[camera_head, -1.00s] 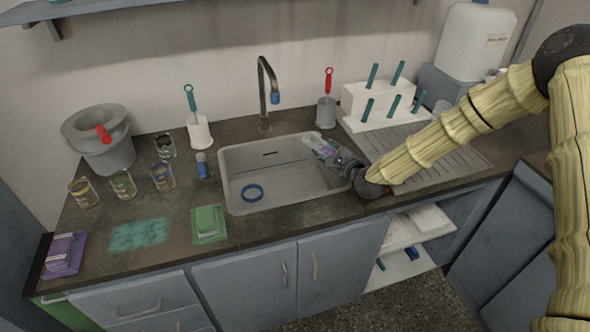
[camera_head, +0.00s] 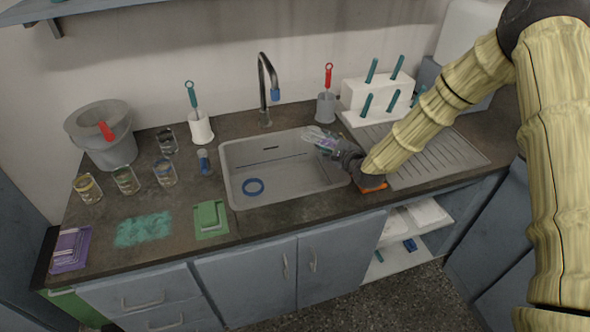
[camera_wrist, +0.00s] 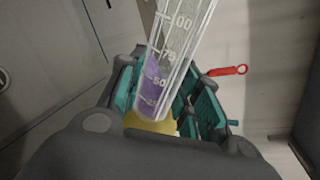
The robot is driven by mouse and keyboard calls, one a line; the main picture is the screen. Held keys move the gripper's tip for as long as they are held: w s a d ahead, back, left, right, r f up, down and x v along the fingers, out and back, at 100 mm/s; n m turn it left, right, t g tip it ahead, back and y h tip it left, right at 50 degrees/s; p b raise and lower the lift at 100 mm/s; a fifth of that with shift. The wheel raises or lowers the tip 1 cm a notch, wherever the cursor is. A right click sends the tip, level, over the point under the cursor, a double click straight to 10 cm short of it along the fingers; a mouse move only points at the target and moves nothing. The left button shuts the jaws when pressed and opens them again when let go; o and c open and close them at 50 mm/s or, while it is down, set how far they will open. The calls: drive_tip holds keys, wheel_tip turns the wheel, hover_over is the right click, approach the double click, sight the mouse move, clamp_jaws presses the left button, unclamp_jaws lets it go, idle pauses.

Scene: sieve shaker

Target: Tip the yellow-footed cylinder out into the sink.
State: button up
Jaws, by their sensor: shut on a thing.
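The clear graduated cylinder (camera_wrist: 165,85) stands out between the jaws in the wrist view, with purple contents low in it and a yellow foot (camera_wrist: 150,128) near the palm. My gripper (camera_wrist: 165,105) is shut on it. In the head view the cylinder (camera_head: 318,137) is small and tilted, its open end pointing up and left over the right part of the sink. My gripper (camera_head: 345,152) is at the right rim.
A tap (camera_head: 264,90) stands behind the sink. A grey holder with a red-handled brush (camera_head: 326,106) and a white peg rack (camera_head: 365,100) stand behind my gripper. Several glass jars (camera_head: 125,180) and a grey bucket (camera_head: 110,150) are at left. The ribbed drainer (camera_head: 440,158) is clear.

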drive_tip(key=shift+d+n+h+p, duration=0.25)
drive_tip(key=shift+n+h, duration=0.25)
drive_tip(key=shift+n, duration=0.4)
idle(0.6)
drive_tip(key=shift+s+a+f+n, duration=0.1)
drive_tip(key=shift+a+f+n, duration=0.05)
drive_tip(key=shift+a+n, duration=0.55)
idle(0.6)
drive_tip(key=shift+f+n+h+b, duration=0.5)
drive_tip(key=shift+f+n+b, duration=0.1)
drive_tip(key=shift+f+b, duration=0.15)
idle(0.4)
drive_tip(key=shift+f+n, duration=0.1)
drive_tip(key=shift+n, duration=0.3)
idle(0.3)
drive_tip(key=shift+d+r+m+y+p, duration=0.15)
drive_tip(key=shift+r+m+p, duration=0.35)
drive_tip(key=shift+r, duration=0.1)
drive_tip(key=shift+d+r+m+y+p, duration=0.15)
drive_tip(key=shift+r+m+p, duration=0.2)
drive_tip(key=shift+r+m, duration=0.2)
drive_tip(key=shift+d+f+m, duration=0.25)
drive_tip(key=shift+d+m, duration=0.15)
drive_tip(key=shift+m, duration=0.25)
drive_tip(key=shift+y, duration=0.4)
drive_tip(key=shift+m, duration=0.5)
drive_tip(key=shift+a+r+m+y+b, duration=0.1)
drive_tip(key=shift+a+m+y+b, duration=0.25)
drive_tip(key=shift+m+b, duration=0.35)
